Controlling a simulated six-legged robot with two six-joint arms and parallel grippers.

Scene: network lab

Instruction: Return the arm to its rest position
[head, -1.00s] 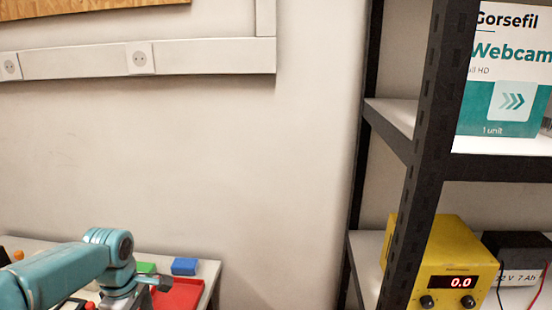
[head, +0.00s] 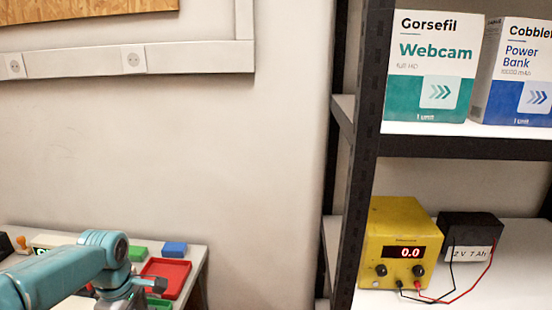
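A teal arm, my left one, comes in from the lower left of the head view and reaches over a table (head: 192,262). Its gripper (head: 150,284) is small and dark at the end of the arm, beside a red tray (head: 178,272). I cannot tell whether its fingers are open or shut, or whether they touch anything. My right arm and gripper are not in view.
A dark shelf rack at right holds a yellow power supply (head: 388,232), a black battery (head: 470,232), a webcam box (head: 432,62) and a power bank box (head: 518,75).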

